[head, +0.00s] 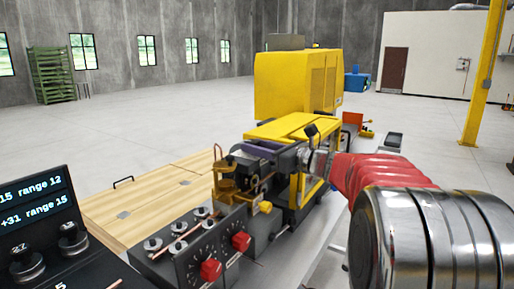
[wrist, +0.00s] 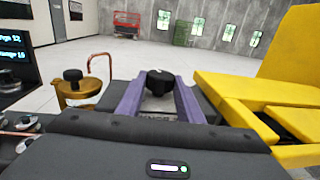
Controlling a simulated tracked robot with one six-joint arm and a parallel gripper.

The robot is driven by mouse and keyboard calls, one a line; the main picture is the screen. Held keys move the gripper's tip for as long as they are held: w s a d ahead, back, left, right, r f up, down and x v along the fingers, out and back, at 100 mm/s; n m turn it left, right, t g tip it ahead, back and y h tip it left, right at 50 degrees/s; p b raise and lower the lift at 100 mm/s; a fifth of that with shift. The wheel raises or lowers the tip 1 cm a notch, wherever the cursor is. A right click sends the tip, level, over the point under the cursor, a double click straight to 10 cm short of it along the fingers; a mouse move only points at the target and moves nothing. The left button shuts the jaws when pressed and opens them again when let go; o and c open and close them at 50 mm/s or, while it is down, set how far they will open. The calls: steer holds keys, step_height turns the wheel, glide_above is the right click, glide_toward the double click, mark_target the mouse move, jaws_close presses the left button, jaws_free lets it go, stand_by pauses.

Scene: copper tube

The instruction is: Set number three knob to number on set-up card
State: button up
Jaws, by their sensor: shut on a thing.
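My gripper (head: 238,153) reaches in from the right to the bending machine, with its purple fingers pointing left. In the wrist view the two purple fingers (wrist: 160,93) converge on a black knob (wrist: 160,82), and the gripper is shut on it. The knob's lower part and any scale around it are hidden. I cannot read a number on it. No set-up card shows clearly in either view. A dark console (head: 40,225) at the left has lit displays reading "15 range 12" and "+31 range 15", with black knobs (head: 74,240) below.
A brass-coloured fixture (head: 228,182) with a copper tube (head: 217,152) stands beside the fingers. A control box with red knobs (head: 241,241) is in front. The yellow machine housing (head: 295,85) rises behind. A wooden bench (head: 135,195) lies left, and open floor lies beyond.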

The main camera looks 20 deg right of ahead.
steer(key=c, duration=0.4)
steer(key=shift+m+t+h, duration=0.3)
steer(key=shift+h, duration=0.1)
steer(key=shift+s+a+m+t+h, duration=0.15)
steer(key=shift+m+t+h, duration=0.1)
steer(key=shift+m+h, duration=0.45)
steer(key=shift+w+a+m+t+h, duration=0.1)
steer(key=shift+m+t+h, duration=0.25)
steer(key=shift+h, duration=0.55)
steer(key=shift+s+a+m+h, duration=0.1)
steer(key=shift+m+h, duration=0.65)
steer(key=shift+h, duration=0.35)
steer(key=shift+a+m+h, duration=0.2)
steer(key=shift+m+h, duration=1.4)
steer(key=shift+h, duration=0.9)
steer(key=o, duration=1)
steer(key=shift+o, duration=0.2)
steer(key=shift+s, duration=0.1)
